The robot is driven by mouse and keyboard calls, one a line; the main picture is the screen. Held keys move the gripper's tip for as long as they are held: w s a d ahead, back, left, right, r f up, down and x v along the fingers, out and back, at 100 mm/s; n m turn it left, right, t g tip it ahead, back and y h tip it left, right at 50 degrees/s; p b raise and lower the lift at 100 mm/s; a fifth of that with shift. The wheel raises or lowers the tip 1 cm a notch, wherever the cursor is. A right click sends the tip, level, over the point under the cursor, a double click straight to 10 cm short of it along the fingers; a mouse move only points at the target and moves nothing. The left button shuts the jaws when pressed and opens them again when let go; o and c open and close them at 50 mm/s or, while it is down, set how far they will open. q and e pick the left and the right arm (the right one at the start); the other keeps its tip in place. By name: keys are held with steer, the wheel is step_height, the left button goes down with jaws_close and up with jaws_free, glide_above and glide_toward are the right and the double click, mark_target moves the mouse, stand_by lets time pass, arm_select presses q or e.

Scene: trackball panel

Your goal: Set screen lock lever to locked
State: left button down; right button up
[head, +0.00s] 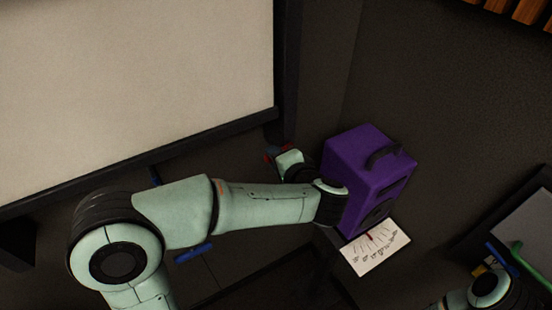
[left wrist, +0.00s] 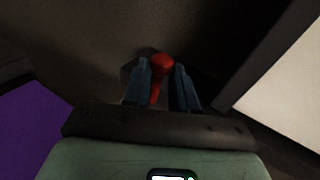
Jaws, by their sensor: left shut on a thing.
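The screen lock lever is a red-knobbed lever (left wrist: 160,64), low beside the screen frame. In the left wrist view the red knob and its short stem sit between the two blue fingers of my left gripper (left wrist: 161,76), which is shut on it. In the head view my left gripper (head: 276,154) reaches the wall by the lower right corner of the large pale screen (head: 130,80); only a bit of red shows there. The wrist hides most of the lever. My right gripper (head: 499,262) is partly seen at the lower right; its jaws are unclear.
A purple box with a dark handle (head: 360,165) stands just right of my left wrist. A white card with printed marks (head: 375,250) lies in front of it. A green bar (head: 527,261) and a grey panel (head: 525,230) are at the right edge.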

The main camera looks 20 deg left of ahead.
stand_by(0.3)
arm_select(q)
steer(key=c, duration=1.2)
jaws_free()
steer(key=shift+r, duration=0.1)
steer(key=shift+o, duration=0.2)
steer(key=shift+d, duration=0.1)
steer(key=v, duration=1.3)
steer(key=shift+s, duration=0.2)
arm_select(e)
steer(key=shift+s+f, duration=0.3)
steer(key=shift+s, duration=0.15)
arm_select(q)
steer(key=shift+d+r, duration=0.1)
